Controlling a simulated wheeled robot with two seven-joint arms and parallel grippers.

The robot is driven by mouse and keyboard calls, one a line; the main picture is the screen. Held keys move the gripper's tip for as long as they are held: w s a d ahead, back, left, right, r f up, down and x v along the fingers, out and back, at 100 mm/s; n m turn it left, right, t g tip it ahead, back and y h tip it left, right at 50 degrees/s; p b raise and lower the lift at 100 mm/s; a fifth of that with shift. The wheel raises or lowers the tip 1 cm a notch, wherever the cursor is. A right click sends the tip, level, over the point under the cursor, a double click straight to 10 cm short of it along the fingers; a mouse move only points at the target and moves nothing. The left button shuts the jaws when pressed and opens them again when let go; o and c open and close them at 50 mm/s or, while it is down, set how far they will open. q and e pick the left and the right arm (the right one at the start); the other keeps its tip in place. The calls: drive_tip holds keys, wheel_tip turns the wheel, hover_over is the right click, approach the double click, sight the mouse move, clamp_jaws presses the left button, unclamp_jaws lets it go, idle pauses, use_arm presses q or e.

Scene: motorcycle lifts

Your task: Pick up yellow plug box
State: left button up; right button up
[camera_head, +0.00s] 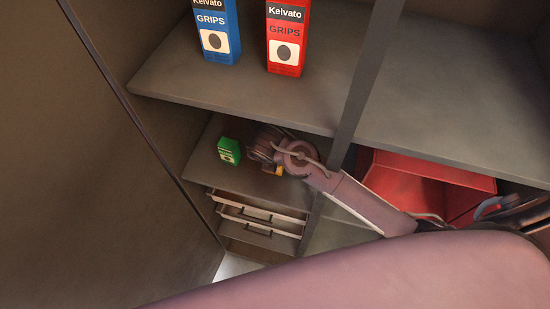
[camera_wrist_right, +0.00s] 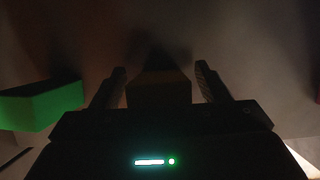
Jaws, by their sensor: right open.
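The yellow plug box (camera_head: 279,171) is on the lower shelf, mostly hidden by my right gripper (camera_head: 260,150) in the head view. In the right wrist view the box (camera_wrist_right: 159,92) looks dark brown-yellow in the dim light. It lies between the two open fingers of the right gripper (camera_wrist_right: 160,75), with a finger on each side. I cannot tell whether the fingers touch it. My left gripper is not in view.
A green box (camera_head: 229,151) stands left of my right gripper; it also shows in the wrist view (camera_wrist_right: 42,105). The upper shelf (camera_head: 180,85) overhangs, carrying a blue box (camera_head: 217,30) and a red box (camera_head: 287,38). Drawers (camera_head: 258,214) are below; a red bin (camera_head: 415,183) is right of the divider.

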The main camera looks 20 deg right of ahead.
drive_tip(key=shift+s, duration=0.1)
drive_tip(key=shift+c, duration=1.1)
drive_tip(key=c, duration=0.9)
drive_tip(key=shift+c, duration=0.2)
drive_tip(key=shift+r, duration=0.2)
